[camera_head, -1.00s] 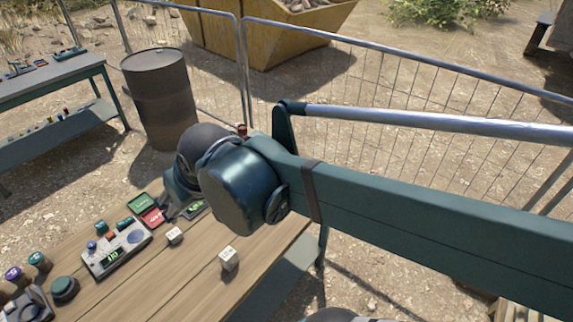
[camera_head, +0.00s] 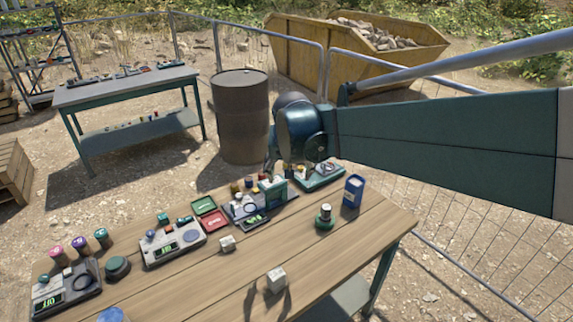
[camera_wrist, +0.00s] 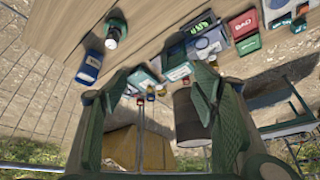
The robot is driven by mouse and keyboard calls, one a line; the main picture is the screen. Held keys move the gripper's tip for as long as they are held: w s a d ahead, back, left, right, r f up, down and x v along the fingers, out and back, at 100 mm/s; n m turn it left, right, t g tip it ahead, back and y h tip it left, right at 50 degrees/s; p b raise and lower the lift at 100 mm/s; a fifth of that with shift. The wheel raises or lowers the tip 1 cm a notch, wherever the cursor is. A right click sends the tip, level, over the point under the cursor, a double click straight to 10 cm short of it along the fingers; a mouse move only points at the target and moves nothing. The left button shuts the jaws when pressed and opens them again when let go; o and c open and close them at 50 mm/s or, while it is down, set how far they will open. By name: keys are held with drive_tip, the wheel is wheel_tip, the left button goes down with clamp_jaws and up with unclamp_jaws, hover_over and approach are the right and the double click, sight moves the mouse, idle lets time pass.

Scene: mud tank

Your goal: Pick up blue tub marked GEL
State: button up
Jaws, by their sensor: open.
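A blue tub (camera_head: 353,191) with a white label stands upright near the far right edge of the wooden table; its lettering is too small to read. In the wrist view, a blue tub (camera_wrist: 90,67) with a pale label shows left of the fingers, apart from them. The blue top of another object (camera_head: 110,314) is cut off at the bottom of the head view; I cannot tell what it is. My gripper (camera_wrist: 160,80) is open and empty above the table's far edge. In the head view my arm's end joint mostly hides it.
A green-based item (camera_head: 325,218) stands left of the blue tub. Near the gripper are a green tray (camera_head: 320,177) and several small containers. Grey devices (camera_head: 173,243) and white cubes (camera_head: 277,280) occupy the table. A barrel (camera_head: 241,118) and fence stand behind.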

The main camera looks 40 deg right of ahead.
drive_tip(key=w+d+f+m+g+h+b, duration=0.15)
drive_tip(key=d+f, duration=0.25)
drive_tip(key=d, duration=0.4)
drive_tip(key=w+d+f+m+y+b, duration=0.1)
drive_tip(key=w+d+f+m+b, duration=0.2)
drive_tip(key=d, duration=0.6)
drive_tip(key=m+g+b, duration=0.3)
drive_tip(key=m, duration=0.2)
approach(356, 181)
drive_tip(key=shift+t+h, duration=0.25)
drive_tip(key=shift+h, duration=0.2)
drive_tip(key=f, duration=0.1)
drive_tip(key=s+f, duration=0.1)
drive_tip(key=f, duration=0.1)
drive_tip(key=s+f, duration=0.1)
drive_tip(key=shift+a+f, duration=0.35)
drive_tip(key=shift+b+x, duration=0.35)
drive_tip(key=shift+x, duration=0.95)
drive_tip(key=shift+b+x, duration=0.8)
drive_tip(key=shift+x, duration=1.8)
drive_tip(key=shift+s, duration=0.1)
